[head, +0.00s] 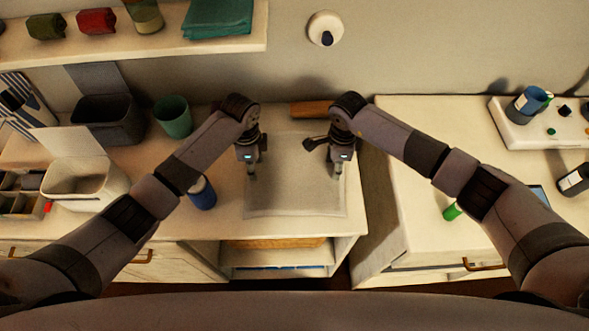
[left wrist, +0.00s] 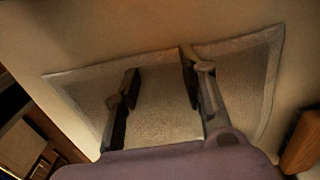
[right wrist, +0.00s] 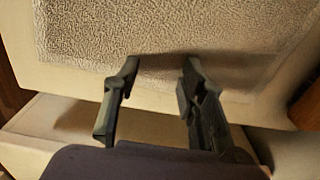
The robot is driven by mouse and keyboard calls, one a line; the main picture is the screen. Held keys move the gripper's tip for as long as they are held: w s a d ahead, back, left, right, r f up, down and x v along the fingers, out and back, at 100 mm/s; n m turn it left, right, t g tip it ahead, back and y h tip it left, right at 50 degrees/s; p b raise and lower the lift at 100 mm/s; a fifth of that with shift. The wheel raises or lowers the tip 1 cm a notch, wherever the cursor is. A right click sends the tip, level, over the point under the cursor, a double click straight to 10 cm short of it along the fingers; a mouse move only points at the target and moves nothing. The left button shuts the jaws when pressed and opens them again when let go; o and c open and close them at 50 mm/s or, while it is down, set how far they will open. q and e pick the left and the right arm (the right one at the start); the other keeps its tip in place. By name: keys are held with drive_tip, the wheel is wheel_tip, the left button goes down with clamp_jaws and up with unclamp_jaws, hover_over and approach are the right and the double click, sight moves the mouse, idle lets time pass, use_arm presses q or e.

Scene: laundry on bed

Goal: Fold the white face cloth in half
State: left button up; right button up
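The white face cloth (head: 295,185) lies spread out, roughly rectangular, on the pale counter top, with a border along its edges. My left gripper (head: 251,172) points down over the cloth's left side. In the left wrist view its two fingers (left wrist: 160,68) are apart, with cloth below and a notch or ruck in the cloth's edge by one finger. My right gripper (head: 338,170) points down over the cloth's right side. In the right wrist view its fingers (right wrist: 160,68) are apart above the cloth's border (right wrist: 155,98). I cannot tell whether either gripper touches the cloth.
A brown block (head: 311,108) lies behind the cloth. A blue bottle (head: 202,193) stands left of it, near my left arm. A green cup (head: 173,117), a dark bin (head: 108,122) and a white bin (head: 82,184) stand further left.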

use_arm(q)
drive_tip(key=shift+s, duration=0.2)
use_arm(e)
drive_tip(key=shift+s, duration=0.15)
use_arm(q)
drive_tip(key=shift+w+f, duration=0.1)
drive_tip(key=shift+f, duration=0.1)
use_arm(e)
drive_tip(key=shift+f, duration=0.25)
use_arm(q)
drive_tip(key=shift+r, duration=0.1)
clamp_jaws()
use_arm(e)
drive_tip(key=shift+s+f, duration=0.1)
drive_tip(key=shift+f, duration=0.1)
clamp_jaws()
idle(0.5)
drive_tip(key=shift+r, duration=0.1)
idle(0.4)
